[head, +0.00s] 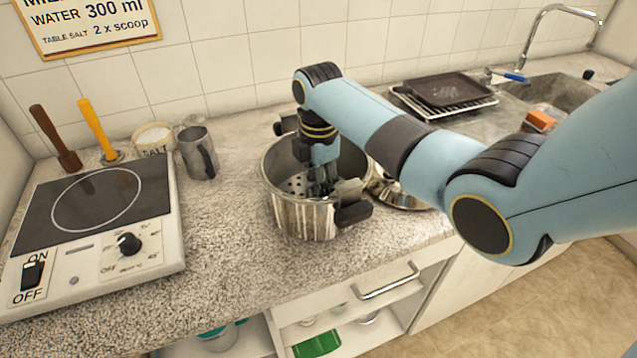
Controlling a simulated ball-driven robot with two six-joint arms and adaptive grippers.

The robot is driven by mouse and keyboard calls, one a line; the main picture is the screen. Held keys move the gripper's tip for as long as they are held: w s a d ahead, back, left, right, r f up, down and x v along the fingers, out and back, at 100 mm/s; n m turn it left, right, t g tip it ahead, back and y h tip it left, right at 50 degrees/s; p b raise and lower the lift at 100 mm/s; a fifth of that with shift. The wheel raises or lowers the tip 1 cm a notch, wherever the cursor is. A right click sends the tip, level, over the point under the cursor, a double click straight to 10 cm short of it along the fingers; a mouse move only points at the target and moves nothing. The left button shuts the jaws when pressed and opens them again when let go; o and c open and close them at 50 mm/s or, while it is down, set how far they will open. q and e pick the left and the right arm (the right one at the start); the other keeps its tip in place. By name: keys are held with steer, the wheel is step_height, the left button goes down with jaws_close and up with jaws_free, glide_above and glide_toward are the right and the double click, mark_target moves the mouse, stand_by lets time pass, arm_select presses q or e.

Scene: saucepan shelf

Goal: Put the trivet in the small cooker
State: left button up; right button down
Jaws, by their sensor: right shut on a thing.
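The small cooker (290,218) is a shiny steel pot with dark handles, standing open on the granite counter in the middle of the head view. The trivet (294,185) is a metal plate with small round holes, seen inside the cooker. My right gripper (322,188) points down into the cooker and is shut on the trivet. The fingertips and much of the trivet are hidden by the gripper and the cooker's wall, so I cannot tell whether the trivet touches the bottom. My left gripper is not in view.
A hob (150,240) stands at the left, with a salt tub (153,138) and a metal jug (198,155) behind it. A shiny metal item (405,198) lies right of the cooker, partly behind my arm. A dark tray (452,89) and the sink (565,95) are farther right.

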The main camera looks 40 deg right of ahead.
steer(key=c, duration=1.3)
jaws_free()
step_height(320, 180, up, 12)
steer(key=shift+r+b, duration=0.1)
steer(key=shift+b, duration=0.25)
